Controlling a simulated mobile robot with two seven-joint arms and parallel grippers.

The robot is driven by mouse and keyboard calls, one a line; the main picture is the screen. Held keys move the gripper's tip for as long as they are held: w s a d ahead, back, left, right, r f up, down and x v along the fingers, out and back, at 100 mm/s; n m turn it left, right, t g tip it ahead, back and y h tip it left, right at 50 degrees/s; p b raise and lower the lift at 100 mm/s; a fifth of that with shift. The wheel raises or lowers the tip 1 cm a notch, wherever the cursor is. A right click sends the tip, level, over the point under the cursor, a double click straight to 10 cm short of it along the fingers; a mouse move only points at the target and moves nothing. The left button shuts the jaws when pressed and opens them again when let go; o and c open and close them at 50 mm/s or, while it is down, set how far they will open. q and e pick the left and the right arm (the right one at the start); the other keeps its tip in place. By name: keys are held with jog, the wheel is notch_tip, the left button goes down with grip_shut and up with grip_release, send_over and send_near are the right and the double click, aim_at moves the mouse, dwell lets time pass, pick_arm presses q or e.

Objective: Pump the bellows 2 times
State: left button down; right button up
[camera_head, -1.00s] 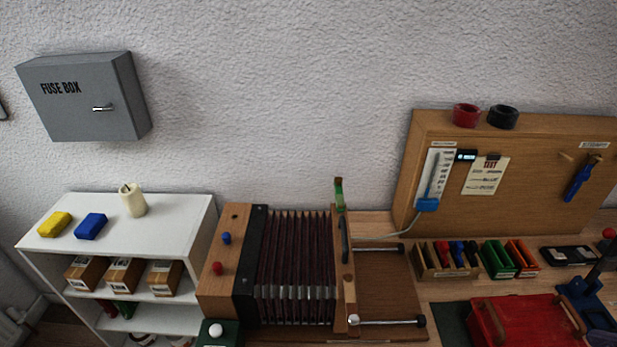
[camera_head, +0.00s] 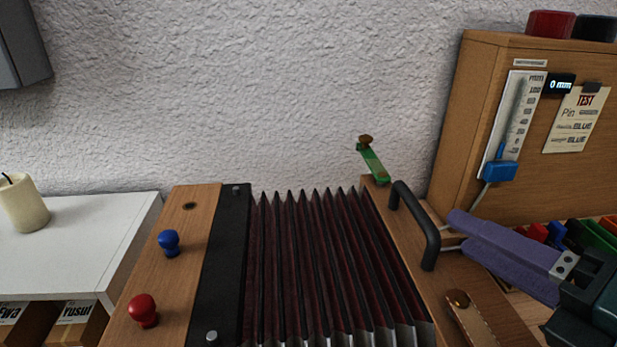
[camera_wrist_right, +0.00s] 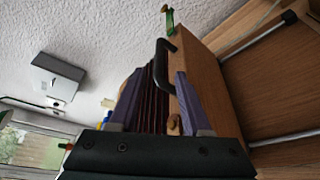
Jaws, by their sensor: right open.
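The bellows (camera_head: 320,270) have dark red pleats between a wooden board with a black strip on the left and a wooden end board (camera_head: 412,240) on the right. The pleats stand spread apart. A black handle (camera_head: 418,225) is fixed on the right end board. My right gripper (camera_head: 452,228), with purple fingers, is open just right of the handle. In the right wrist view, the handle (camera_wrist_right: 163,62) lies ahead, between the lines of the two open fingers (camera_wrist_right: 159,76); I cannot tell whether they touch it. My left gripper is not in view.
A gauge panel (camera_head: 455,120) with a blue slider (camera_head: 500,171) and a display reading 0 mm (camera_head: 560,85) stands at the right. A blue knob (camera_head: 168,242) and a red knob (camera_head: 143,310) sit on the left board. A white shelf (camera_head: 90,220) holds a candle (camera_head: 22,203).

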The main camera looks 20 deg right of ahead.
aim_at(416, 202)
jog(key=p+x, duration=0.1)
jog(key=x, duration=0.8)
jog(key=shift+w+p, duration=0.15)
jog(key=shift+p, duration=0.2)
jog(key=shift+c, duration=0.2)
grip_shut()
dwell(0.8)
